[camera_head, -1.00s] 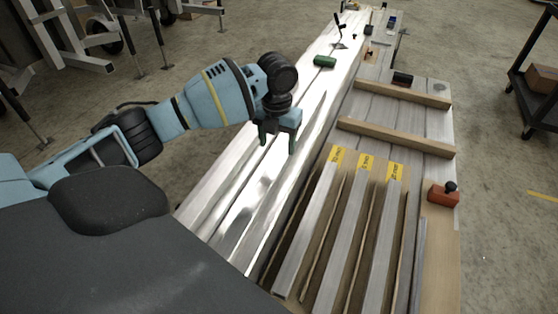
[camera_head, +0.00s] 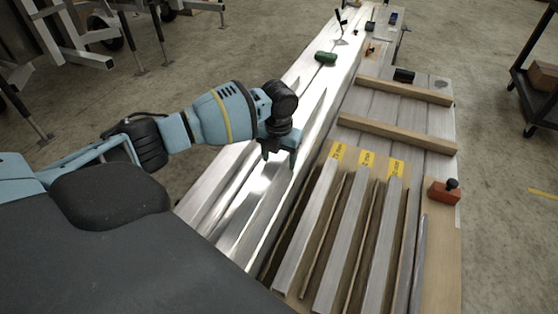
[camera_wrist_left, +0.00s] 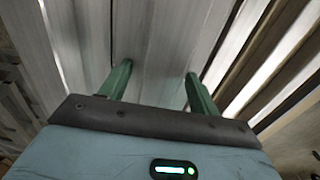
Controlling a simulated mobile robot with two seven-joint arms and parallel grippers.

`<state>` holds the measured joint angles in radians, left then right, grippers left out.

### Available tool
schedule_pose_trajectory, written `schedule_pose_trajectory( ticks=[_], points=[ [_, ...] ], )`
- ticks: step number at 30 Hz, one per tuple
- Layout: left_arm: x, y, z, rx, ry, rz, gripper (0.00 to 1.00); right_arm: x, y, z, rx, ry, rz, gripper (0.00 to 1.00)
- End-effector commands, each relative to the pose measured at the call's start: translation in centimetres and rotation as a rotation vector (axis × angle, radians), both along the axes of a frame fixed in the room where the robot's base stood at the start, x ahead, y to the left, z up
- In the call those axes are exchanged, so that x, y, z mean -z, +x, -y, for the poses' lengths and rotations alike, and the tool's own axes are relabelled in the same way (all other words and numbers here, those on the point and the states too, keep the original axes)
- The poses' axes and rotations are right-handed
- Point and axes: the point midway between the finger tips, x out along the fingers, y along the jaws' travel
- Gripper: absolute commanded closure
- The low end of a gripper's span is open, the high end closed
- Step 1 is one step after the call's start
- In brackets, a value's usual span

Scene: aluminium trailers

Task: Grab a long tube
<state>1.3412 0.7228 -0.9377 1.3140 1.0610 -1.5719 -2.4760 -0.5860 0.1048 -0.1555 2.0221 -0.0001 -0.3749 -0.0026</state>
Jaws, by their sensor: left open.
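Long shiny aluminium tubes (camera_head: 247,215) lie side by side along the left part of the workbench. Shorter long tubes (camera_head: 352,235) lie in wooden slots to the right, with yellow labels at their far ends. My left gripper (camera_head: 279,163) is over the shiny tubes near the slotted section, fingers pointing down. In the left wrist view its two green fingers (camera_wrist_left: 158,88) are apart, with metal surfaces (camera_wrist_left: 152,45) below and nothing visibly held between them. I cannot tell whether the fingertips touch the metal. My right gripper is not in view.
Two wooden crossbars (camera_head: 398,133) span the bench beyond the slots. A red block with a black knob (camera_head: 444,192) sits at the right edge. A green object (camera_head: 325,58) lies on the far tubes. A dark cart (camera_head: 540,95) stands at the right.

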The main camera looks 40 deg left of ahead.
Motion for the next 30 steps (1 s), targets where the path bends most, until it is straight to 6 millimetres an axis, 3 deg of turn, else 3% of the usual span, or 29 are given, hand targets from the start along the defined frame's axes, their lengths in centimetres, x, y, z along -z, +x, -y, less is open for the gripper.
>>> schedule_pose_trajectory(
  ticks=[4, 18, 30],
  points=[
    [-0.03, 0.01, 0.01, 0.0, 0.0, 0.0, 0.4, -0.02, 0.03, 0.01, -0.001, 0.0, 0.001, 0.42],
    [-0.07, 0.02, 0.0, 0.0, 0.0, 0.001, 1.0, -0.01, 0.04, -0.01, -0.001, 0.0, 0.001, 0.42],
    [-0.43, 0.16, -0.01, 0.0, -0.001, 0.005, 1.0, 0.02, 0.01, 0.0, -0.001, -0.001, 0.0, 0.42]
  ],
)
